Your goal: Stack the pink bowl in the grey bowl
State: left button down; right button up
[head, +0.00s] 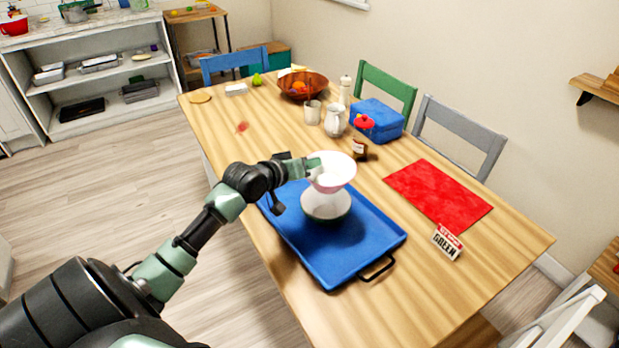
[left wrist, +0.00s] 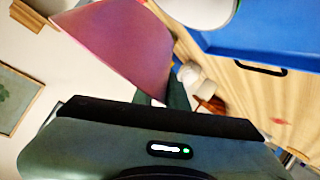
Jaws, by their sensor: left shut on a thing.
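The pink bowl (head: 335,180), pale inside, is in the fingers of my left gripper (head: 315,168), which is shut on its left side. It is roughly upright, directly above the grey bowl (head: 326,211); whether they touch I cannot tell. The grey bowl, whitish inside and greenish outside, stands on the blue tray (head: 373,257). In the left wrist view the pink bowl (left wrist: 120,45) fills the upper left, and the pale grey bowl (left wrist: 200,8) shows at the top edge beside it. My right gripper is not in view.
The tray lies on the wooden table (head: 500,262). A red mat (head: 437,192) and a small sign (head: 447,242) lie to the right. Behind are a white pitcher (head: 335,121), a dark jar (head: 360,150), a blue box (head: 378,117) and a brown fruit bowl (head: 314,84).

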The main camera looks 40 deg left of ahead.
pick_arm(q)
notch_tip(320, 180, down, 4)
jog(key=shift+f, duration=0.3)
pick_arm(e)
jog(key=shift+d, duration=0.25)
pick_arm(q)
jog(key=shift+f, duration=0.1)
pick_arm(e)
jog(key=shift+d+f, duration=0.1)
pick_arm(q)
jog(key=shift+f, duration=0.5)
jog(key=c, duration=1.4)
grip_release()
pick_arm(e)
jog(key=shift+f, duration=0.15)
